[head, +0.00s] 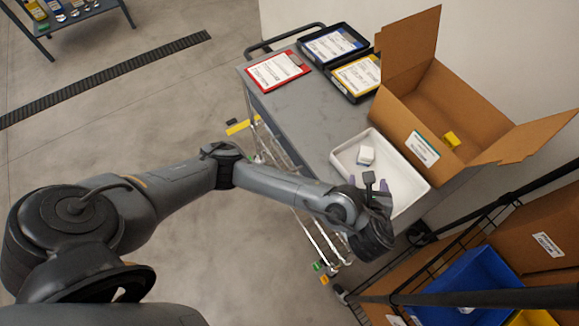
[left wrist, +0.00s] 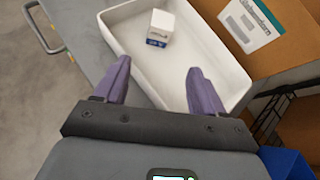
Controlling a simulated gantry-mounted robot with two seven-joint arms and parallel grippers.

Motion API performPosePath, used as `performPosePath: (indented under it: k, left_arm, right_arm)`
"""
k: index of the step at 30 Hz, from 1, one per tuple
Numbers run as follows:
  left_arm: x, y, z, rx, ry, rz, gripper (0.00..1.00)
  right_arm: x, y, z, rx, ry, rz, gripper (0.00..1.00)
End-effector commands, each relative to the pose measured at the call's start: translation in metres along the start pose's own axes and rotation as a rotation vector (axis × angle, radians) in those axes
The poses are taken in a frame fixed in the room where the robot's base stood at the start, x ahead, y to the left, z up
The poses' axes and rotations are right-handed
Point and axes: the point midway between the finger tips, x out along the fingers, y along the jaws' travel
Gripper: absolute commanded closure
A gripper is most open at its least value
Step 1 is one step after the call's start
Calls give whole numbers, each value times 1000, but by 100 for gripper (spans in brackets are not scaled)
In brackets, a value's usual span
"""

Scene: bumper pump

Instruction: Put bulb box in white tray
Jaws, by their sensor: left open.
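The bulb box (head: 366,155) is a small white box with a blue label low on its side. It sits inside the white tray (head: 408,206) on the grey cart, and it also shows in the left wrist view (left wrist: 160,28) near the tray's far side. My left gripper (head: 376,185) is over the tray, apart from the box. In the left wrist view its purple fingers (left wrist: 158,82) are spread open with nothing between them, and the box lies beyond the fingertips. My right gripper is not in view.
An open cardboard box (head: 398,114) with a small yellow item (head: 451,139) inside stands behind the tray. A red clipboard (head: 278,71) and black trays with papers (head: 334,44) lie on the cart (head: 318,118). A rack with a blue bin (head: 468,287) is at lower right.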

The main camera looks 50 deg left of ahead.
Motion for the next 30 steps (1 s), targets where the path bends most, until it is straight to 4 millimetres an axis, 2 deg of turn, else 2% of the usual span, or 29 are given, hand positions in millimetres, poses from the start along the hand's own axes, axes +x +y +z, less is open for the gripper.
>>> performPosePath:
  k: [3,8,13,17,21,27,30]
  left_arm:
    - [-16,6,-32,-177,146,-10,30]
    - [-38,18,-68,-510,365,28,30]
    - [-57,50,-97,-989,588,181,30]
    - [-60,88,-108,-1375,675,358,30]
    - [-58,138,-112,-1733,668,548,30]
    - [-55,199,-114,-2072,566,732,30]
    - [-55,218,-114,-2161,522,777,30]
  right_arm:
    - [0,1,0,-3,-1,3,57]
    - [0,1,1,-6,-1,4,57]
    - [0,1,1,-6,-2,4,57]
    - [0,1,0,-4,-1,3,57]
    - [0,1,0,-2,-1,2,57]
    - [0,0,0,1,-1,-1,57]
    - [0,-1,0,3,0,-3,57]
